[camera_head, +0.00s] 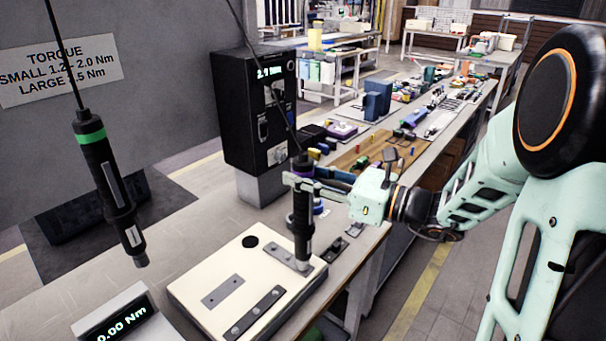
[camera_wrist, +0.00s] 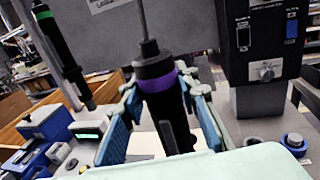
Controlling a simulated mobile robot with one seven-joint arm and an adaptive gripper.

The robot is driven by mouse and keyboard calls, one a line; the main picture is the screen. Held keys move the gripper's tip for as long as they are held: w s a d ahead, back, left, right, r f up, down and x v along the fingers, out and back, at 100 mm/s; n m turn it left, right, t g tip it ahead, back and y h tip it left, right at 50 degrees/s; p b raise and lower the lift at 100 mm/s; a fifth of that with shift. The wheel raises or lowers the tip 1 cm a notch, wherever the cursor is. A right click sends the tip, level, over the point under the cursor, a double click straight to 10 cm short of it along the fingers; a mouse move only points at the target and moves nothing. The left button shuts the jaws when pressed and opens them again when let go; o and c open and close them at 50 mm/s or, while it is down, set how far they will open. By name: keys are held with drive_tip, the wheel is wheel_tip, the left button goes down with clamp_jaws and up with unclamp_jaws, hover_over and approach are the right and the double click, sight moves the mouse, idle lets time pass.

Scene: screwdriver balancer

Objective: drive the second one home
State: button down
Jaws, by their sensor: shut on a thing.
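My gripper (camera_head: 303,184) is shut on the purple-banded screwdriver (camera_head: 303,220), which hangs upright on a cable. In the wrist view the purple band (camera_wrist: 160,81) sits between the blue finger pads. The screwdriver's lower end is over the back right of a cream board (camera_head: 262,279), at a grey strip (camera_head: 285,256); whether it touches a screw cannot be told. The board also carries a small grey plate (camera_head: 222,290) and a dark strip (camera_head: 256,311) with several screw positions. A green-banded screwdriver (camera_head: 108,180) hangs free at the left.
A torque readout (camera_head: 118,318) at the front left shows 0.00 Nm. A black controller box (camera_head: 250,110) stands behind the board. A sign (camera_head: 62,70) lists small and large torque ranges. Loose parts crowd the bench behind my gripper.

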sight(302, 152)
drive_tip(key=shift+f, duration=0.5)
drive_tip(key=shift+r, duration=0.15)
wheel_tip(302, 152, up, 6)
drive_tip(key=p, duration=0.5)
drive_tip(key=shift+r, duration=0.15)
drive_tip(key=shift+w+a, duration=0.1)
